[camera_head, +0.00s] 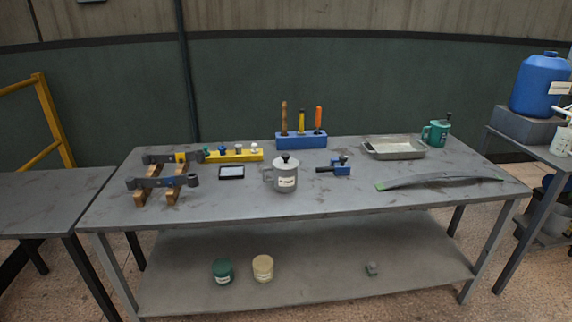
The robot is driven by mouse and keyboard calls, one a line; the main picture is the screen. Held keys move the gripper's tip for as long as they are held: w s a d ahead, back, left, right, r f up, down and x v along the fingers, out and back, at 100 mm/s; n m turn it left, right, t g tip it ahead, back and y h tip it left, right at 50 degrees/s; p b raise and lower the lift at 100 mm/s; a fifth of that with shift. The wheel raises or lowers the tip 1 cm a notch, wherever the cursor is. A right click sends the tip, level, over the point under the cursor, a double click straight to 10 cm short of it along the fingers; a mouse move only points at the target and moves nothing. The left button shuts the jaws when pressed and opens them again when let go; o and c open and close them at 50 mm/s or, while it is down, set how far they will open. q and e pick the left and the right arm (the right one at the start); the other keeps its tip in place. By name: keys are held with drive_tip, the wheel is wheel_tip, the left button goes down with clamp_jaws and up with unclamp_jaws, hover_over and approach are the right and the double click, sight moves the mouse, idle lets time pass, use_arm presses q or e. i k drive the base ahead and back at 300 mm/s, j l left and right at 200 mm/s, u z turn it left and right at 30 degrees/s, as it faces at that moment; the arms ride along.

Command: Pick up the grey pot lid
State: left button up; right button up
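A grey pot (284,180) with a handle on its left and a white label stands upright near the middle of the table. The grey pot lid (287,161) sits on top of it, with a dark knob at its centre. Neither of my grippers shows in this view.
On the grey table (330,203), a blue tool stand (301,141), yellow rack (233,156), small black-framed pad (231,172) and blue-black tool (337,168) surround the pot. Dark parts rest on wooden blocks (173,195) left.

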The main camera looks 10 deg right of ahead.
sight(285, 162)
drive_tip(key=i+l+u, duration=0.1)
drive_tip(key=l, duration=0.3)
drive_tip(key=i+l, duration=0.1)
drive_tip(key=l, duration=0.3)
drive_tip(key=i+l+u, duration=0.15)
drive_tip(key=l, duration=0.25)
drive_tip(key=l+u, duration=0.1)
drive_tip(key=l, duration=0.3)
drive_tip(key=i, duration=0.05)
